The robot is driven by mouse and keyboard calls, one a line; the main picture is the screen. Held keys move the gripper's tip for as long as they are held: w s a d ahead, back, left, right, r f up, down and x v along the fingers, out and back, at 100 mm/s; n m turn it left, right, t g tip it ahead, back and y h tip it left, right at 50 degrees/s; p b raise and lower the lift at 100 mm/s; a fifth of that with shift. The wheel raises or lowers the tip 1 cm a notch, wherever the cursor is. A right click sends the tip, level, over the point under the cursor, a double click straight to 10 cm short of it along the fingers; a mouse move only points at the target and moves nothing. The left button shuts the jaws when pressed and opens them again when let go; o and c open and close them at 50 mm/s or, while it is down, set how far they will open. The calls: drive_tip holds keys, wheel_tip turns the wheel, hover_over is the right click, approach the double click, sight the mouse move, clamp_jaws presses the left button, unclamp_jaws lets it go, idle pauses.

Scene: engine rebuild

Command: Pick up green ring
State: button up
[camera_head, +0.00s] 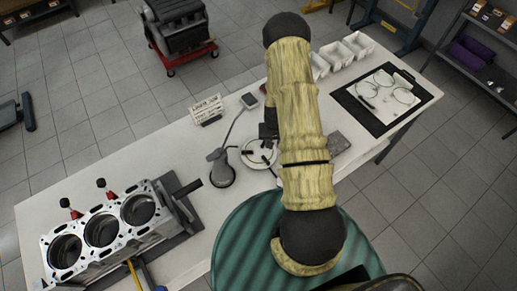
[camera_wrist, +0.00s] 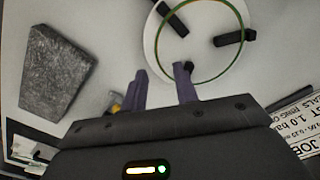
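The thin green ring (camera_wrist: 240,20) shows at the top of the wrist view. It lies over a round white plate (camera_wrist: 150,38) with black blocks (camera_wrist: 172,18) spaced around it. In the head view the plate (camera_head: 250,158) stands on the bench beside my arm, and the ring's colour is too small to make out. My gripper (camera_wrist: 163,78) is open, its two dark fingers apart with nothing visible between them. The fingertips are near the plate's lower edge in the wrist view; their height above it is unclear. In the head view my arm largely hides the gripper.
An engine block (camera_head: 105,235) stands at the bench's left end. A grey slab (camera_wrist: 55,70) lies nearby. White bins (camera_head: 340,55) and a black mat (camera_head: 422,92) are at right.

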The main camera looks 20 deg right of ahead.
drive_tip(key=shift+f, duration=0.95)
drive_tip(key=shift+f, duration=0.25)
idle(0.3)
clamp_jaws()
